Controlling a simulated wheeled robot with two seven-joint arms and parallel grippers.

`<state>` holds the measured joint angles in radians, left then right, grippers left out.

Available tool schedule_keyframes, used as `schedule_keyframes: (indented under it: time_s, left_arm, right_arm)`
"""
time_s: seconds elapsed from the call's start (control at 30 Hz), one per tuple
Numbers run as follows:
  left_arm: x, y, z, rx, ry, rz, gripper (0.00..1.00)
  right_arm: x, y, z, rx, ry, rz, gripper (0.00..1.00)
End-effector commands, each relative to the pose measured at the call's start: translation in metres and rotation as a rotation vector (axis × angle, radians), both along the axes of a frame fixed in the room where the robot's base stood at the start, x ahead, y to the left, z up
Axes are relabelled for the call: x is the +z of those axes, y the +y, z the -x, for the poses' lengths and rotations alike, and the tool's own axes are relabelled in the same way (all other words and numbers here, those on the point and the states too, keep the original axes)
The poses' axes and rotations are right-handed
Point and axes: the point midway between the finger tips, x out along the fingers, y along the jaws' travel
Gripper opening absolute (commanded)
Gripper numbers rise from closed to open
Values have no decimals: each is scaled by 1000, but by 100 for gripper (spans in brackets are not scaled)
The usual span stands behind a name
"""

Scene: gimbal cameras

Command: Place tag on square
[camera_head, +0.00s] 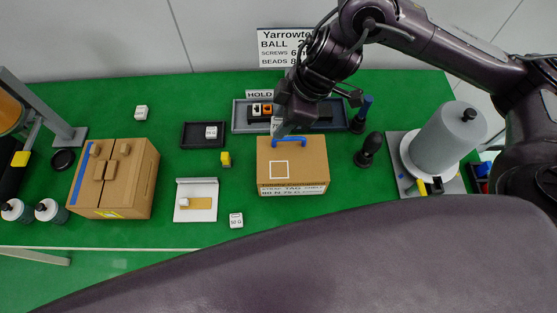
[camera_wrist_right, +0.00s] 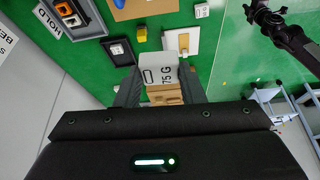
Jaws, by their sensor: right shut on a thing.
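My right gripper (camera_head: 281,128) is shut on a white tag (camera_wrist_right: 161,70), marked "75 G" in the right wrist view. It holds the tag upright just above the back edge of the cardboard box (camera_head: 292,187). The white square outline (camera_head: 279,170) is on the box's top, nearer the front and left, and nothing covers it.
A grey tray (camera_head: 240,118) labelled HOLD lies behind the box. A yellow block (camera_head: 226,159), a white plate (camera_head: 196,211) and a "50 G" tag (camera_head: 236,220) are left of it. A black knob (camera_head: 370,148) stands right. Green table is clear between them.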

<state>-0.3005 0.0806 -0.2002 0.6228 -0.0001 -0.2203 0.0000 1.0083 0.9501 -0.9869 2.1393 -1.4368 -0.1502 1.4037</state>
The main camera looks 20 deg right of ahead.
Motion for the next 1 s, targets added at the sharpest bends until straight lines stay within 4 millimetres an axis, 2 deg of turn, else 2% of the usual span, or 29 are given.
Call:
schedule_keyframes:
  time_s: [0.07,0.17,0.4,0.7,1.0]
  left_arm:
    - [6,0,-3,0,-4,1,44]
    - [3,0,-4,0,-5,0,44]
    - [-10,0,-2,0,-3,1,44]
    - [-1,0,0,1,1,0,44]
    - [1,0,1,1,2,1,44]
  right_arm:
    - [3,2,3,49,3,0,14]
    - [-8,3,5,74,4,-1,14]
    - [-63,2,6,71,9,0,14]
    - [-133,2,5,70,5,2,14]
    - [-164,1,4,70,2,3,14]
